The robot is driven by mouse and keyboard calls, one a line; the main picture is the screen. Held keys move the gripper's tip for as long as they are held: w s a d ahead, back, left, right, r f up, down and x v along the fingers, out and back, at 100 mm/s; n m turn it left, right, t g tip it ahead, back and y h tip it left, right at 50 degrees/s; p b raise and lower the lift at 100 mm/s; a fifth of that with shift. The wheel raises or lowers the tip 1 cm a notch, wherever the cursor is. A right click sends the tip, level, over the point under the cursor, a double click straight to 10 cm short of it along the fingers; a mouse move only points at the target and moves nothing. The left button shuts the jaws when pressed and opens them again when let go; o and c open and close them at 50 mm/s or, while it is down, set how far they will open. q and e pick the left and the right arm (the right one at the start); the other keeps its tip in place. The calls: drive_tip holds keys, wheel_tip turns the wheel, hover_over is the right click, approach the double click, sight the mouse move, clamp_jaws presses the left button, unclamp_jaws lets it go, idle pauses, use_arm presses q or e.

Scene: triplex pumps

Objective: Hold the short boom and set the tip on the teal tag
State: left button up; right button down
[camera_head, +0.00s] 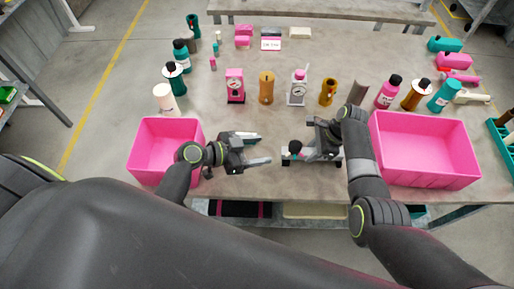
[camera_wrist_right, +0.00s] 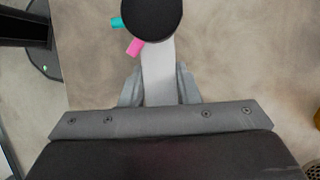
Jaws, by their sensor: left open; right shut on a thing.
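In the right wrist view a light grey bar, which looks like the short boom (camera_wrist_right: 157,75), runs between the fingers of my right gripper (camera_wrist_right: 159,92). The gripper is shut on it. The bar's far end meets a round black disc (camera_wrist_right: 151,16). A teal tag (camera_wrist_right: 117,23) and a pink tag (camera_wrist_right: 134,47) stick out from the disc's left side, apart from the bar. In the head view my right gripper (camera_head: 306,152) is low over the front of the table, left of the right pink bin. My left gripper (camera_head: 262,152) is open and empty, left of it.
A pink bin (camera_head: 150,172) stands at the left and another pink bin (camera_head: 425,180) at the right. A row of bottles, pink and white gauged units and brown cylinders (camera_head: 266,88) stands behind the grippers. Bare grey table lies between the row and the grippers.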

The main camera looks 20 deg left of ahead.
drive_tip(key=c, duration=1)
unclamp_jaws()
